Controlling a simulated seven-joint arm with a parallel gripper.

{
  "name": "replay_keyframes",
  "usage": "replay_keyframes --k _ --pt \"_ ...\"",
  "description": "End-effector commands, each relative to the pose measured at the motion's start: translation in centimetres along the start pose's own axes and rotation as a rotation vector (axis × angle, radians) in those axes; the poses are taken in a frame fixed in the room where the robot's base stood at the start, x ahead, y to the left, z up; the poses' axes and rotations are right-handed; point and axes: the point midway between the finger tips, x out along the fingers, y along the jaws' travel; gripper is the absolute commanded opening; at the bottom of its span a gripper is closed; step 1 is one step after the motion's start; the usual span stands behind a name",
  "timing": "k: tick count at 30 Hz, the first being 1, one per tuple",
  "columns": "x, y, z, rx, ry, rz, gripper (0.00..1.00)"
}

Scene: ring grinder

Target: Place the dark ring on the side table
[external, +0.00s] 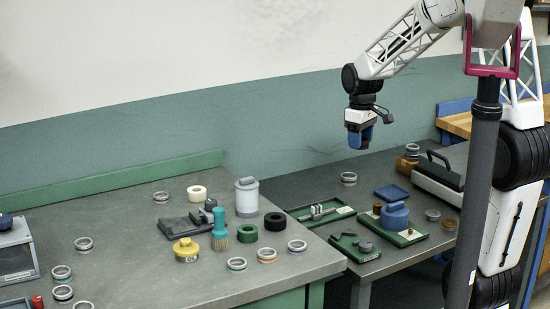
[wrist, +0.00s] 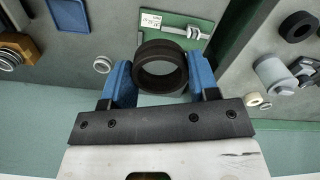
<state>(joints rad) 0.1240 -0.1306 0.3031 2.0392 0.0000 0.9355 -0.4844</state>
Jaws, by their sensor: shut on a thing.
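My gripper (external: 360,138) hangs in the air above the grey side table (external: 345,268), near the green wall band in the external view. In the wrist view its two blue fingers (wrist: 160,78) are shut on a dark ring (wrist: 160,48), one finger on each side. The ring's hole faces the camera. In the external view the ring is hard to make out between the fingers. The side table stands right of the larger workbench (external: 130,285), with green trays and small metal rings on it.
A green tray with a gauge (external: 318,213) and another with a blue pot (external: 395,216) occupy the side table. A small metal ring (external: 348,178) stands at its back. A black ring (external: 275,221) and a white canister (external: 247,196) are on the workbench. Bare table shows between items.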

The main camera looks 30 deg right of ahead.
Motion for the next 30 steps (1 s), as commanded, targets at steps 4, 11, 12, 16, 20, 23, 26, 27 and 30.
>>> replay_keyframes --k 4,11,12,16,20,23,26,27,30 --pt "-0.5 1.9 3.0 0.068 0.01 0.005 0.28" --pt "0.0 4.3 7.5 0.169 0.007 0.003 0.28" --pt "0.0 4.7 8.3 0.186 0.007 0.003 0.28" --pt "0.3 5.7 10.9 0.244 0.006 0.003 0.28" --pt "0.6 6.7 13.6 0.301 0.007 0.003 0.28" --pt "0.8 7.2 15.4 0.341 0.007 0.003 0.28" --pt "1.0 7.5 16.9 0.374 0.007 0.002 0.28" --pt "1.1 7.6 17.3 0.385 0.006 0.002 0.28" --pt "1.2 7.9 18.4 0.409 0.006 0.002 0.28"
